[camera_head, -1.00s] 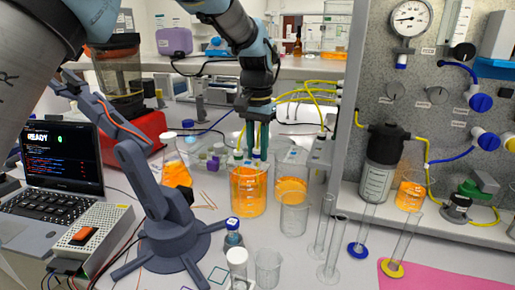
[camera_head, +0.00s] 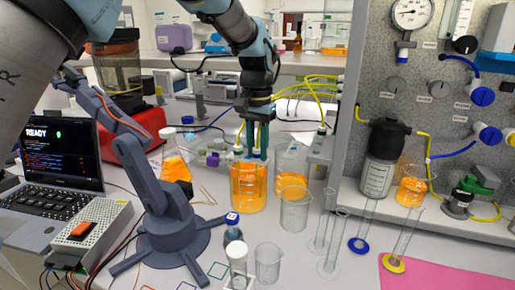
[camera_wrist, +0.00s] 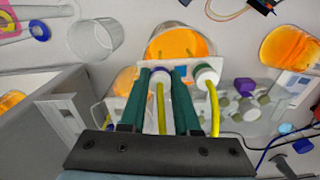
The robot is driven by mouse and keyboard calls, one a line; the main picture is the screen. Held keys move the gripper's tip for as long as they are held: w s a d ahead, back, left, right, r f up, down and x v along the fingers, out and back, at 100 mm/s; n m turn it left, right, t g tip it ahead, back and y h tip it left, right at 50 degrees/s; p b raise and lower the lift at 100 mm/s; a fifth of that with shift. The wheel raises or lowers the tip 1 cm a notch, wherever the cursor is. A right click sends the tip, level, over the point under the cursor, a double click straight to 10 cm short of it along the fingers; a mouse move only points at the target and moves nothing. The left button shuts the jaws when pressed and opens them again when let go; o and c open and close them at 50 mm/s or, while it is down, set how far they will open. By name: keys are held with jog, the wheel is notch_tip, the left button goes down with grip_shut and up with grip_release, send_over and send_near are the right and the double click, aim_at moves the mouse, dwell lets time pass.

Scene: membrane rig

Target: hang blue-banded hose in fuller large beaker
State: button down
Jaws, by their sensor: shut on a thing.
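My gripper (camera_head: 257,150) points down just behind the rim of the front large beaker (camera_head: 248,190), which holds more orange liquid than the large beaker (camera_head: 290,158) behind it to the right. In the wrist view, my fingers (camera_wrist: 160,100) are shut on the blue-banded hose (camera_wrist: 161,108), a yellow tube with a white, blue-ringed top. Beside it, outside the fingers, is a green-banded hose (camera_wrist: 212,110). Both tops are at a pale plate, with the fuller beaker (camera_wrist: 180,45) beyond it. The hose's lower end is hidden.
A small empty beaker (camera_head: 294,210) and clear cylinders (camera_head: 330,245) stand to the right. A flask of orange liquid (camera_head: 175,168) and a small grey-blue robot arm (camera_head: 165,210) stand to the left. A capped bottle (camera_head: 233,228) is in front.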

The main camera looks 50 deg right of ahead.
jog(key=shift+f, duration=0.1)
jog(key=c, duration=0.6)
grip_release()
jog(key=shift+o, duration=0.2)
notch_tip(320, 180, up, 11)
jog(key=b, duration=0.2)
